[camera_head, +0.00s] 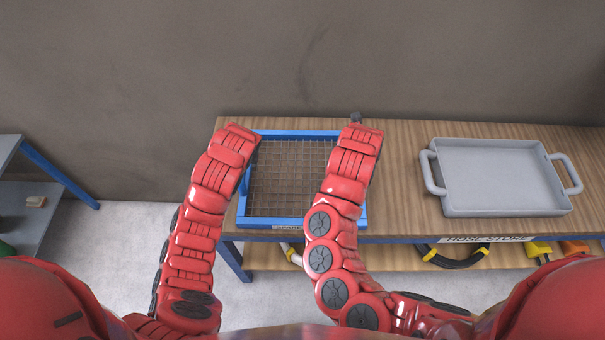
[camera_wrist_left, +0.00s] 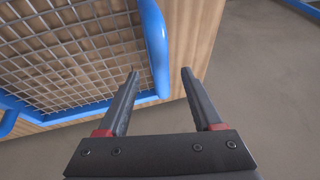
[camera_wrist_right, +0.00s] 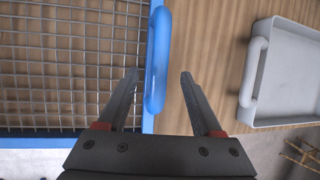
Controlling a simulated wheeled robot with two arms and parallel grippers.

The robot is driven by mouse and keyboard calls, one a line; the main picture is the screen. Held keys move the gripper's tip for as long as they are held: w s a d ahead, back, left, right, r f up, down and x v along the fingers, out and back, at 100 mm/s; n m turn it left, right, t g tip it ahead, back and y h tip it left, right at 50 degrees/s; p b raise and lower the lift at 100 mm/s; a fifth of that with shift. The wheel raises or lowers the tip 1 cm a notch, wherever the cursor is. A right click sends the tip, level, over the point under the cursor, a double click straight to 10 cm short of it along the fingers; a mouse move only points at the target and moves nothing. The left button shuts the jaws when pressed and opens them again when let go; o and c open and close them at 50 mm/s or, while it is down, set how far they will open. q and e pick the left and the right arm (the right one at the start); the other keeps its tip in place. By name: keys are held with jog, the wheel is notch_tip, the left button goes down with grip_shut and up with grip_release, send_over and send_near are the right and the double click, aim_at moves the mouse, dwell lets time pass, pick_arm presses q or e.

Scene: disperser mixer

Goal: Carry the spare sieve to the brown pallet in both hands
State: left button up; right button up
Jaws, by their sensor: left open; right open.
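The spare sieve (camera_head: 290,180), a blue rectangular frame with wire mesh, lies on a wooden-topped bench (camera_head: 400,215) between my arms. In the left wrist view my left gripper (camera_wrist_left: 160,74) is open, with a blue sieve handle (camera_wrist_left: 156,45) in line with the gap between its fingers. In the right wrist view my right gripper (camera_wrist_right: 160,76) is open, with the other blue handle (camera_wrist_right: 159,60) between its fingers in the picture. Whether either finger touches a handle I cannot tell. My arms hide both grippers in the head view. The brown pallet is not seen.
A grey tray (camera_head: 500,146) with side handles sits on the bench right of the sieve. A wall (camera_head: 300,60) stands behind. Hoses and yellow items (camera_head: 540,248) lie under the bench, by a "HOSE STORE" label. A grey shelf (camera_head: 22,215) stands at left, with open floor between.

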pick_arm(q)
jog(key=x, duration=0.8)
jog(key=shift+w+f, duration=0.1)
jog(key=shift+w, duration=0.05)
pick_arm(e)
jog(key=x, duration=0.8)
jog(key=shift+w+f, duration=0.1)
